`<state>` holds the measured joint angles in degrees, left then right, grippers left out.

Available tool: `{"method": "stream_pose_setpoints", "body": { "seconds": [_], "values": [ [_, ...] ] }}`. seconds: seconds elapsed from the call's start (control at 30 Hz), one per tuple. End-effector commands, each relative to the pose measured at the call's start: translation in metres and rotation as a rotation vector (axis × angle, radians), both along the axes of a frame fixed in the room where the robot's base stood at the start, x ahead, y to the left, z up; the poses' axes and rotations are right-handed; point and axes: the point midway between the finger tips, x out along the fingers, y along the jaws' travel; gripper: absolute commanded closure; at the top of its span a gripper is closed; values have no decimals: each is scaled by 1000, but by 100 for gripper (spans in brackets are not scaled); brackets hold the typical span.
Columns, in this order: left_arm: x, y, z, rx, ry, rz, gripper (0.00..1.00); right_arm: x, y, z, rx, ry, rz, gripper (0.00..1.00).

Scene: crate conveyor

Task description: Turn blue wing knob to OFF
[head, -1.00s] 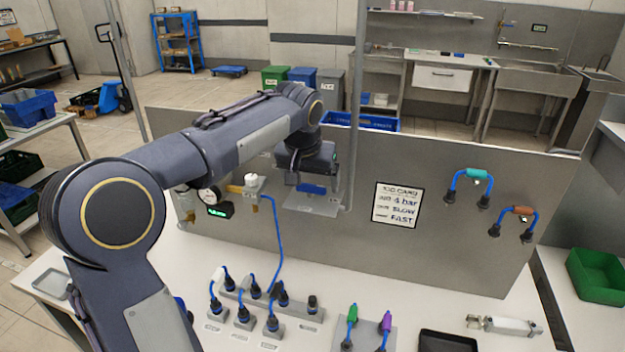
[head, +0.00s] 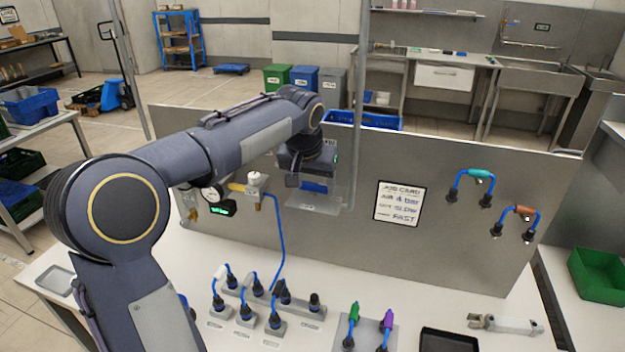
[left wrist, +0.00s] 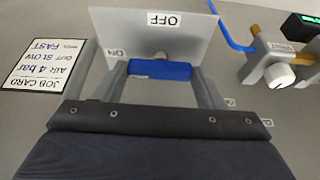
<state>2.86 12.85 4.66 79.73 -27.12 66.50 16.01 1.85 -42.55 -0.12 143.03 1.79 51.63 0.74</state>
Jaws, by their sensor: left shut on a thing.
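The blue wing knob (left wrist: 160,69) lies level across the left wrist view, in front of a pale plate (left wrist: 152,38). An upside-down OFF label (left wrist: 166,19) is above the knob, and an ON label (left wrist: 116,53) is to its left. My left gripper (left wrist: 160,76) has a finger at each end of the knob and is shut on it. In the head view the knob (head: 315,187) shows as a small blue patch below my left gripper (head: 313,177), partly hidden by it. My right gripper is not in view.
A valve with a white knob (head: 254,177), a gauge and a blue hose (head: 278,240) is close left of the knob. A vertical post (head: 357,120) stands close right. The job card (head: 399,203) hangs farther right. Hose connectors (head: 262,300) stand on the table below.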

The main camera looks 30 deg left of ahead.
Motion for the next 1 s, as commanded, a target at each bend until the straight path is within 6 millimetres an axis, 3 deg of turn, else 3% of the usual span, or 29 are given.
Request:
{"method": "stream_pose_setpoints", "body": {
  "seconds": [0.27,1.0],
  "values": [
    [0,2,2,1,0,-143,59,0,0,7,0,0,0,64],
    [2,7,2,-2,-1,-832,59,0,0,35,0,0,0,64]
  ]
}}
